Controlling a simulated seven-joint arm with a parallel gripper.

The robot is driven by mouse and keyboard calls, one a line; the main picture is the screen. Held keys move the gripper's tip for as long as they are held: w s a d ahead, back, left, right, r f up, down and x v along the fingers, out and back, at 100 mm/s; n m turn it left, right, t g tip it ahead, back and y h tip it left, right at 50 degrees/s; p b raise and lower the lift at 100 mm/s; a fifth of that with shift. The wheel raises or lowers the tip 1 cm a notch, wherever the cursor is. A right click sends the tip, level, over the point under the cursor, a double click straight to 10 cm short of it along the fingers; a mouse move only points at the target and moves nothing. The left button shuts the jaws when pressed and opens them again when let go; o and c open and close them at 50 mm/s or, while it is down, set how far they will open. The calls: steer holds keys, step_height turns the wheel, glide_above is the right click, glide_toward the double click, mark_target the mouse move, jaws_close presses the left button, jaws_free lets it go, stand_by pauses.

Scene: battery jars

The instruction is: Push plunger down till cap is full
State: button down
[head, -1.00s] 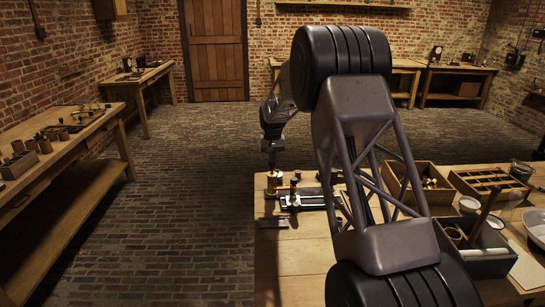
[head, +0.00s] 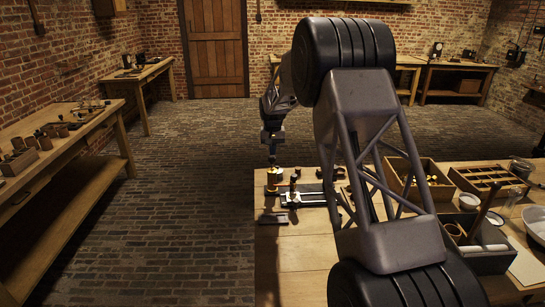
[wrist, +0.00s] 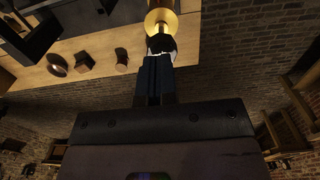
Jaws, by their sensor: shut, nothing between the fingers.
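Nothing is held between the fingers. The plunger rod and the cap cannot be made out separately.
A small dark block (head: 272,218) lies in front. A wooden box (head: 395,181) and a divided tray (head: 486,180) stand farther right. My arm crosses the middle of the head view.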

mark_target(273, 158)
step_height(273, 158, up, 10)
steer(key=shift+r, duration=0.25)
stand_by(0.6)
steer(key=s+d+r, duration=0.3)
steer(key=s+r, duration=0.1)
steer(key=s, duration=0.7)
steer(key=s+d+r+t, duration=0.1)
steer(key=s+d+r, duration=0.3)
steer(key=s, duration=0.8)
steer(key=s+d+r, duration=0.1)
steer(key=s+r, duration=0.4)
steer(key=s, duration=0.6)
steer(key=s+d+f, duration=0.1)
steer(key=s+f, duration=0.2)
steer(key=s, duration=0.8)
steer(key=s+d+f+t, duration=0.1)
steer(key=s+f, duration=0.2)
steer(key=s, duration=0.9)
steer(key=s+d+f, duration=0.2)
steer(key=s+f, duration=0.1)
steer(key=s, duration=0.8)
steer(key=shift+s+t, duration=0.3)
steer(key=shift+s, duration=0.1)
steer(key=shift+d+f, duration=0.1)
